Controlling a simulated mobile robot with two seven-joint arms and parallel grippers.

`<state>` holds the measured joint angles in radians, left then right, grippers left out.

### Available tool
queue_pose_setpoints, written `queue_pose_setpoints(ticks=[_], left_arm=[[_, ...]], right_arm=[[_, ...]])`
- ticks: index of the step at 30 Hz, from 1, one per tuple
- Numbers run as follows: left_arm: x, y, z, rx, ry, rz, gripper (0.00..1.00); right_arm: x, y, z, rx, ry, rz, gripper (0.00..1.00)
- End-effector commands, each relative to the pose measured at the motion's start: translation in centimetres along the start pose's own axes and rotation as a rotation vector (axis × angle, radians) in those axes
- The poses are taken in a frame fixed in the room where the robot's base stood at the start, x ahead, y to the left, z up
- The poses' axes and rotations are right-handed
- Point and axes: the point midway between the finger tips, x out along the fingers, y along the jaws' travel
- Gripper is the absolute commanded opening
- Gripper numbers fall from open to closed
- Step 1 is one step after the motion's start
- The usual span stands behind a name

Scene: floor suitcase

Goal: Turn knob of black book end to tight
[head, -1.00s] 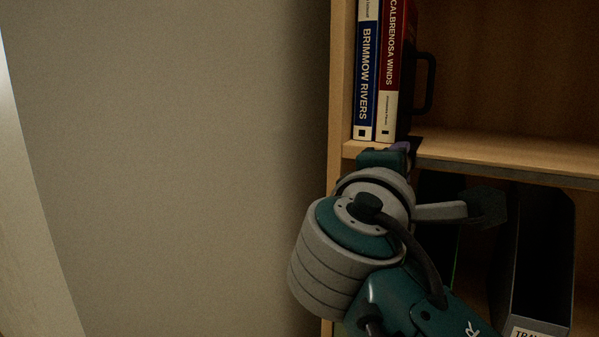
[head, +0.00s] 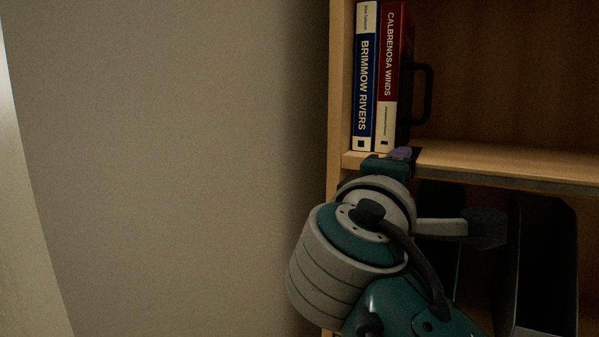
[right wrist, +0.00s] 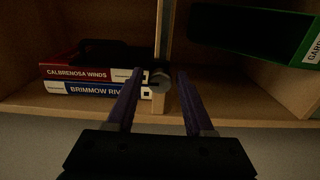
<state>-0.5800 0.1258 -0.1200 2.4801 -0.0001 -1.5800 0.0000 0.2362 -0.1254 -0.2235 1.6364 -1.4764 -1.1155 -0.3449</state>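The black book end (head: 428,95) stands on the upper shelf against the red book; its loop sticks out to the right. It also shows as a dark shape above the books in the right wrist view (right wrist: 105,52). A small grey round knob (right wrist: 160,83) sits at the shelf board's front edge in that view. My right gripper (right wrist: 160,74) is open, with one purple finger on each side of the knob; I cannot tell if either touches it. In the head view my right arm hides the knob, and only a purple finger part shows at the shelf edge. My left gripper is not in view.
A blue book (head: 365,85) and a red book (head: 391,80) stand at the shelf's left end. Below is a dark file holder (head: 541,270). A green-edged binder (right wrist: 300,45) shows in the wrist view. Bare wall (head: 180,150) fills the left.

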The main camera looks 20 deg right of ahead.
Motion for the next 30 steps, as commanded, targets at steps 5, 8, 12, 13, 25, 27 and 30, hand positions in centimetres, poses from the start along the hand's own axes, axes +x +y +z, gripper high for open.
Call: queue_pose_setpoints(ticks=[5, 8, 12, 13, 25, 27, 30], left_arm=[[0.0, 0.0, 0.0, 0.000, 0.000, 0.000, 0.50], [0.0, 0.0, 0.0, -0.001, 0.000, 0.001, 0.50], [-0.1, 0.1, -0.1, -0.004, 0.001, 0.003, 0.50], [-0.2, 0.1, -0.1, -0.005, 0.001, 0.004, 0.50], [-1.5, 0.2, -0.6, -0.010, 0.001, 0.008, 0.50], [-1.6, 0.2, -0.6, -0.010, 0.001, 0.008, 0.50], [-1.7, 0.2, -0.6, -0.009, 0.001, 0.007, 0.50]], right_arm=[[0.0, 0.0, 0.0, -0.001, 0.000, 0.000, 0.66], [0.0, 0.0, 0.0, -0.001, 0.000, 0.000, 0.66], [-0.4, 0.0, 0.0, -0.002, 0.001, -0.001, 0.66], [-0.7, 0.0, -0.1, -0.001, 0.002, -0.002, 0.66], [-8.2, 0.1, 0.0, -0.001, 0.001, -0.003, 0.66], [-9.0, 0.0, 0.0, -0.001, 0.001, -0.003, 0.66], [-9.7, 0.0, 0.0, -0.001, 0.000, -0.001, 0.66]])
